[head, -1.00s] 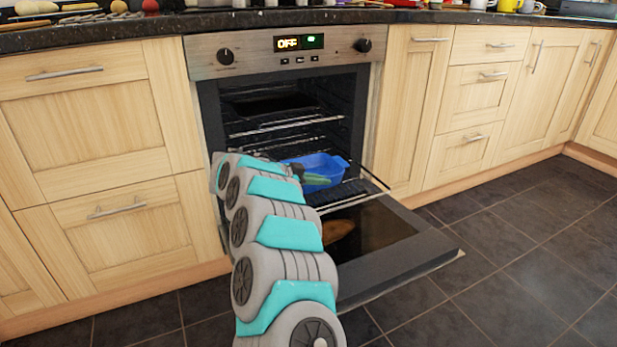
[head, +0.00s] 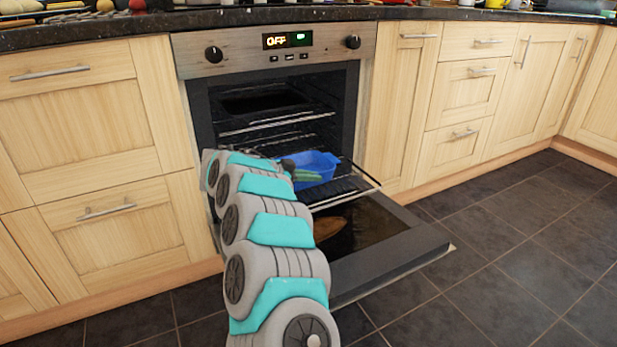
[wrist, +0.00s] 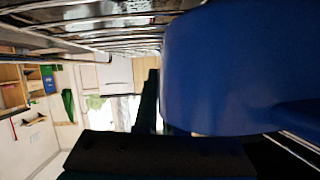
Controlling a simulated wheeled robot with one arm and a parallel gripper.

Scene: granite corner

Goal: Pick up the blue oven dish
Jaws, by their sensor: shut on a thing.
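The blue oven dish (head: 322,163) sits inside the open oven, near the front of a low rack, in the head view. In the wrist view the dish (wrist: 220,70) fills the upper right as a smooth blue wall close to the camera. My gripper (head: 310,176) reaches into the oven from the left, its green fingers at the dish's near side. It is shut on the dish. In the wrist view the dark fingers (wrist: 155,120) are against the dish; the exact contact is partly hidden.
The oven door (head: 400,255) is folded down in front, with a brown oval patch (head: 335,232) on its glass. Wire racks (head: 275,125) lie above the dish. Wooden cupboards flank the oven, and a dark countertop (head: 120,32) runs above. The tiled floor (head: 510,235) at right is clear.

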